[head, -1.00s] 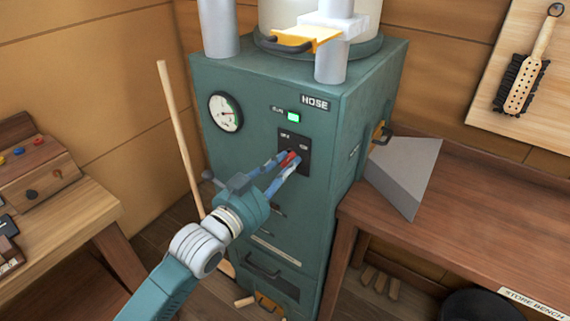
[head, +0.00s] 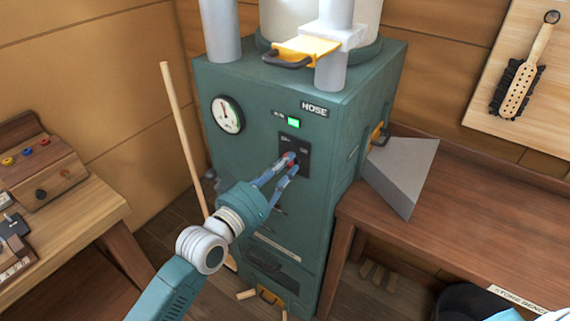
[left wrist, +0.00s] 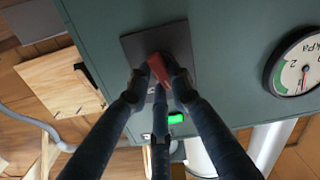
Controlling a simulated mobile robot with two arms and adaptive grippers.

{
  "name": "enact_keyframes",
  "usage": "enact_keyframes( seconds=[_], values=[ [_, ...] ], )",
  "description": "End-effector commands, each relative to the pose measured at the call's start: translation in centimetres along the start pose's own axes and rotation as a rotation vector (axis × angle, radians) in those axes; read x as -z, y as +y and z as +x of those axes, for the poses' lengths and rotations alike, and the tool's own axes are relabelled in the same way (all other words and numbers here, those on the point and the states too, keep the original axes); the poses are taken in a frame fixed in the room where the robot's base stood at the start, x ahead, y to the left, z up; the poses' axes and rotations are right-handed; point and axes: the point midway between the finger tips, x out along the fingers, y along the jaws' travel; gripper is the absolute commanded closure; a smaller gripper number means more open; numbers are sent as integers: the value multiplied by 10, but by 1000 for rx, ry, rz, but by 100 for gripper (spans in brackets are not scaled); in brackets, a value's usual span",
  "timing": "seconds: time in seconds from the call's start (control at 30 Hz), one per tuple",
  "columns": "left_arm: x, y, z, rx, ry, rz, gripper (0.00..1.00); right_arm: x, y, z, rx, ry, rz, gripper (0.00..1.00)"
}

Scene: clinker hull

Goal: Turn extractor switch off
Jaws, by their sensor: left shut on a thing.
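The extractor is a tall teal cabinet (head: 230,165) with a dark switch plate (head: 304,152) on its front. A red switch lever (head: 291,160) sits on the plate. In the left wrist view the lever (left wrist: 172,70) stands between my fingertips, against the dark plate (left wrist: 138,48). My left gripper (head: 291,165) is shut on the lever; its fingers cover part of it. A green lamp (head: 294,123) above the plate is lit, and it also shows in the left wrist view (left wrist: 176,118). The lettering on the plate is too small to read. My right gripper is not in view.
A round gauge (head: 227,114) is left of the plate. A wooden pole (head: 181,135) leans at the cabinet's left. A grey hood (head: 404,172) projects on the right above the store bench (head: 460,225). A workbench (head: 70,215) stands at the left.

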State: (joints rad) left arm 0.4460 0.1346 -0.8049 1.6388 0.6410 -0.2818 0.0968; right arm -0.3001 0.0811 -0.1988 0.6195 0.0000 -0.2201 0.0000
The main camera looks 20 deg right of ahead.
Motion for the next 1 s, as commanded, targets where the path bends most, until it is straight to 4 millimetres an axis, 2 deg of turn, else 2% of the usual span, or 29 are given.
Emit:
enact_keyframes(
  seconds=[0.33, 0.83, 0.87, 0.9, 0.97, 1.0],
  values=[
    [0, -1, 0, 1, -2, -129, 100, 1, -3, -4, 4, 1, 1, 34],
    [0, -1, 0, 1, -2, -148, 100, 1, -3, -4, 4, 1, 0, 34],
    [0, -1, 0, 1, -2, -148, 78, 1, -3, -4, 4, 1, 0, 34],
    [0, -1, 0, 1, -2, -148, 70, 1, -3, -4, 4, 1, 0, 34],
    [0, -1, 0, 1, -2, -147, 60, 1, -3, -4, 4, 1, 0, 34],
    [0, -1, 0, 0, -1, -147, 60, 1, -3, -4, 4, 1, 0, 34]
  ],
)
